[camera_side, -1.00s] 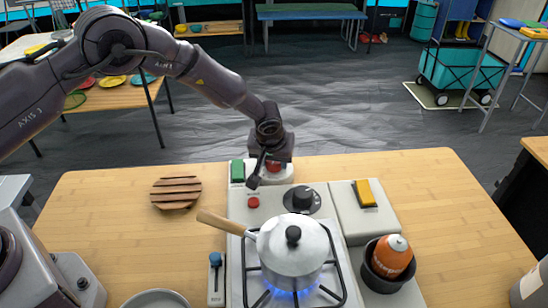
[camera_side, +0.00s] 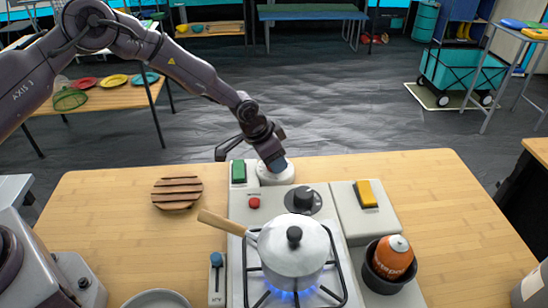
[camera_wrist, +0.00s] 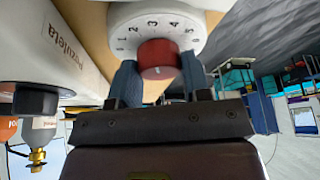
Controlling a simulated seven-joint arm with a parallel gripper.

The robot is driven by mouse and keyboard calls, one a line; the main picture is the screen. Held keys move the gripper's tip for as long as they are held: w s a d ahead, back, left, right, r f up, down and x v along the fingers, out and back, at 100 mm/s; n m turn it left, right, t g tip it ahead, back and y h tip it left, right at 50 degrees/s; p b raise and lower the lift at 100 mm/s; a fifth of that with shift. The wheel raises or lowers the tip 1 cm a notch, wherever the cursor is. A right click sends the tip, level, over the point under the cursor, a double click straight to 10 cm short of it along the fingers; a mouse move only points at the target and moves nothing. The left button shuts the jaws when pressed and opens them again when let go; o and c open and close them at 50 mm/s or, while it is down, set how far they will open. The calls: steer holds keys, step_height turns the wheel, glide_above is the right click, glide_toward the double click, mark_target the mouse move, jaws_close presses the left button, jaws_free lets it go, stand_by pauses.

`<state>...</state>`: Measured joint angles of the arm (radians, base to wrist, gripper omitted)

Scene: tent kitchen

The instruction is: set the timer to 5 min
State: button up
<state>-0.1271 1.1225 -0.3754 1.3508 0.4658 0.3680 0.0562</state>
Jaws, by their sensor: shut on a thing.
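The timer is a round white dial (camera_wrist: 152,28) with printed numbers and a red knob (camera_wrist: 158,55) at its middle. In the side view the timer (camera_side: 268,178) sits at the back edge of the table, and its knob is hidden behind my gripper. My gripper (camera_wrist: 160,72) has one blue-grey finger on each side of the red knob and is shut on it. In the side view my gripper (camera_side: 277,163) is tilted over the timer. The knob's pointer setting cannot be read clearly.
A green switch block (camera_side: 238,172) stands just left of the timer. In front are a red button (camera_side: 254,203), a black knob (camera_side: 303,198) and a yellow switch (camera_side: 365,193). A lidded pot (camera_side: 292,255) stands over a lit blue flame.

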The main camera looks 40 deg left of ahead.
mark_target(257, 164)
steer(key=m+h, duration=0.1)
steer(key=m, duration=0.1)
steer(key=m+g, duration=0.1)
steer(key=m, duration=0.2)
steer(key=shift+a+h, duration=0.1)
steer(key=shift+h, duration=0.3)
steer(key=m+g, duration=0.1)
steer(key=m, duration=0.2)
steer(key=m+g, duration=0.1)
steer(key=m, duration=0.2)
steer(key=shift+w+h, duration=0.1)
steer(key=shift+h, duration=0.3)
steer(key=shift+g, duration=0.3)
steer(key=o, duration=0.9)
steer(key=v, duration=1.3)
